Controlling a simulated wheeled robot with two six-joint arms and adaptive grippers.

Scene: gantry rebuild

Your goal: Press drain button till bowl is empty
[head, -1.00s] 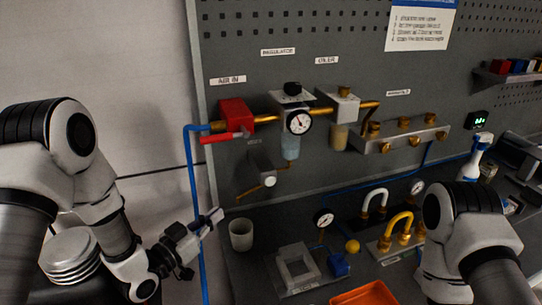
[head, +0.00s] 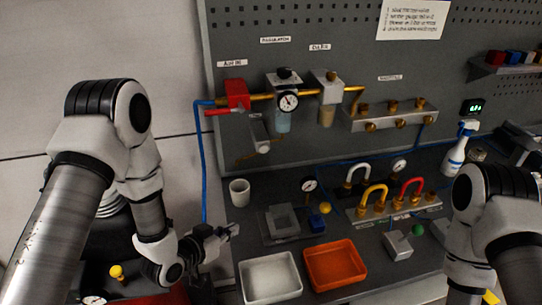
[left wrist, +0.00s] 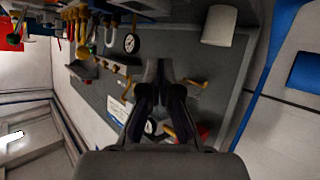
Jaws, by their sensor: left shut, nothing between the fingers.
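The drain unit is a small grey box with a round pale button (head: 264,147) on the panel below the regulator. The regulator's translucent bluish bowl (head: 283,122) hangs beneath its gauge (head: 288,101); its liquid level is too small to tell. My left gripper (head: 230,232) is shut and empty, low and left of the button, just below the white cup (head: 239,192). It is well apart from the button. In the left wrist view its closed fingers (left wrist: 161,72) point toward the panel and hide part of it. My right arm shows at the right; its gripper is not visible.
A white tray (head: 269,280) and orange tray (head: 334,266) lie at the front. A blue hose (head: 203,170) hangs left of the panel. Gauges and coloured pipe bends stand on the right of the bench. Space between the cup and button looks clear.

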